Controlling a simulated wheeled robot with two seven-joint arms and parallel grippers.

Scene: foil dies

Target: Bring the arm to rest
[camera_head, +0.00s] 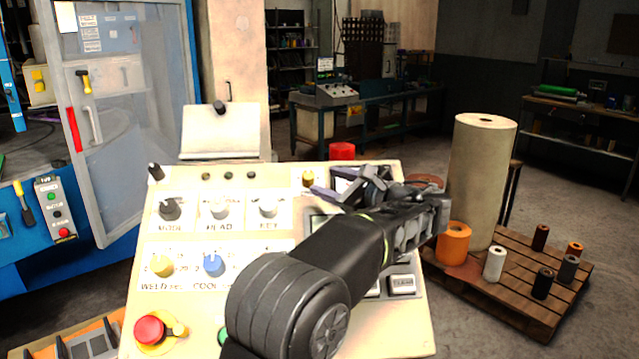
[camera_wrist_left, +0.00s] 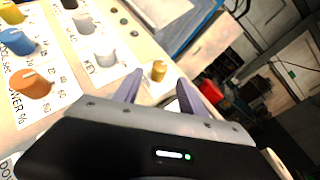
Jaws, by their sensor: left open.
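My left gripper (camera_head: 322,190) is over the upper right part of a cream control panel (camera_head: 190,290) in the head view, its arm crossing the panel's right side. In the left wrist view its two purple-grey fingers (camera_wrist_left: 157,92) stand apart with nothing between them. A small brass knob (camera_wrist_left: 158,71) sits on the panel just beyond the fingertips, apart from them; it also shows in the head view (camera_head: 308,179). The arm hides part of the panel's screen and buttons. My right gripper is not in view.
The panel carries black, grey, yellow and blue knobs and a red emergency button (camera_head: 150,331). A blue machine with a clear door (camera_head: 120,120) stands at left. At right a wooden pallet (camera_head: 500,300) holds a tall cream roll (camera_head: 478,180) and several small rolls. Open floor lies behind.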

